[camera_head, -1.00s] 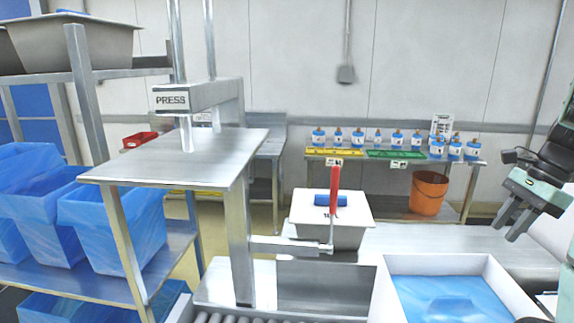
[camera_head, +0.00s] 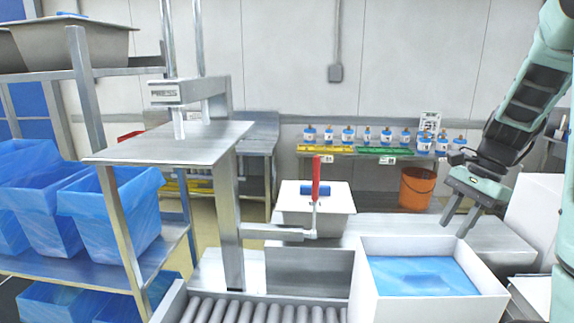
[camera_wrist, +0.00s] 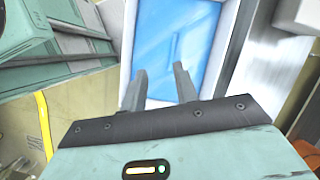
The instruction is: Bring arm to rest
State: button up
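My gripper (camera_head: 458,222) hangs above and to the right of the white box, apart from it. Its two fingers are spread with nothing between them, and they also show in the wrist view (camera_wrist: 160,90). The white box (camera_head: 358,290) stands open on the steel bench at lower right, with a blue liner (camera_head: 425,275) inside. In the wrist view the liner (camera_wrist: 180,30) lies beyond the fingers. My arm comes in from the upper right edge.
A press (camera_head: 180,92) stands at left centre beside a shelf of blue-lined bins (camera_head: 120,210). A lidded grey tub (camera_head: 310,210) with a blue roller and a red handle in front sits on the bench. A roller conveyor (camera_head: 250,308) runs at the front. An orange bucket (camera_head: 416,190) is under the back shelf.

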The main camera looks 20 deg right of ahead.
jog(key=w+a+f+n+g+h+b, duration=0.1)
jog(key=a+n, duration=0.5)
jog(key=a, duration=0.5)
jog(key=w+a+f+n+g, duration=0.15)
jog(key=a+n, duration=0.35)
jog(key=a, duration=0.5)
jog(key=s+a+f+n+h+b, duration=0.1)
jog(key=s+a+n, duration=0.5)
jog(key=a+n, duration=0.2)
jog(key=s+a+f+n+t+h+b, duration=0.1)
jog(key=s+a+f+n, duration=0.1)
jog(key=s+a+n, duration=0.5)
jog(key=a, duration=0.3)
jog(key=shift+a+f+n, duration=0.25)
jog(key=shift+a+n, duration=0.1)
jog(key=shift+n, duration=0.05)
jog(key=shift+s+t, duration=0.1)
jog(key=shift+t, duration=0.15)
